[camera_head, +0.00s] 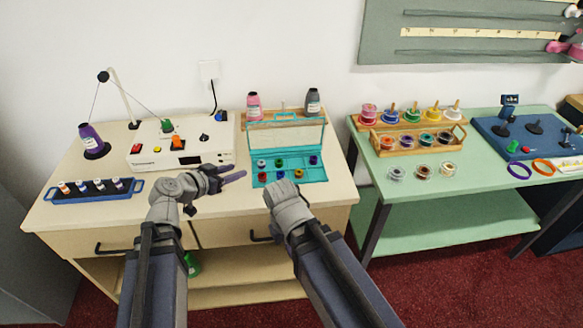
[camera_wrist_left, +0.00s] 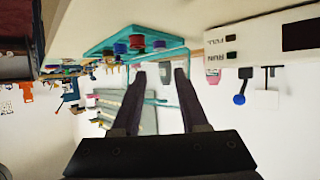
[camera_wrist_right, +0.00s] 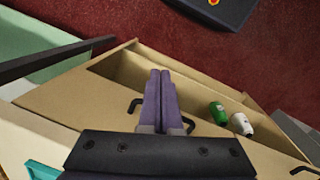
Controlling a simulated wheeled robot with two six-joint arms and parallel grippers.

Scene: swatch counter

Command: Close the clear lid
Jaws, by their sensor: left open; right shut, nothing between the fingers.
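The clear lid (camera_head: 312,136) with its teal rim stands upright, open, at the back of the teal case (camera_head: 320,174). Several small coloured bottles or pots sit in the case. My left gripper (camera_head: 243,178) is open and empty, just left of the case, fingers pointing at it. In the left wrist view, upside down, its fingers (camera_wrist_left: 160,72) point toward the teal case (camera_wrist_left: 92,47) and the lid's teal frame. My right gripper's fingers (camera_wrist_right: 160,72) are shut and empty over the counter's front. In the head view my right arm hides them.
A white device (camera_head: 185,148) stands left of the case. A blue rack of vials (camera_head: 92,190) sits further left. Pink (camera_head: 254,107) and grey (camera_head: 313,102) bottles stand behind the lid. A green table (camera_head: 430,175) with spools is at the right.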

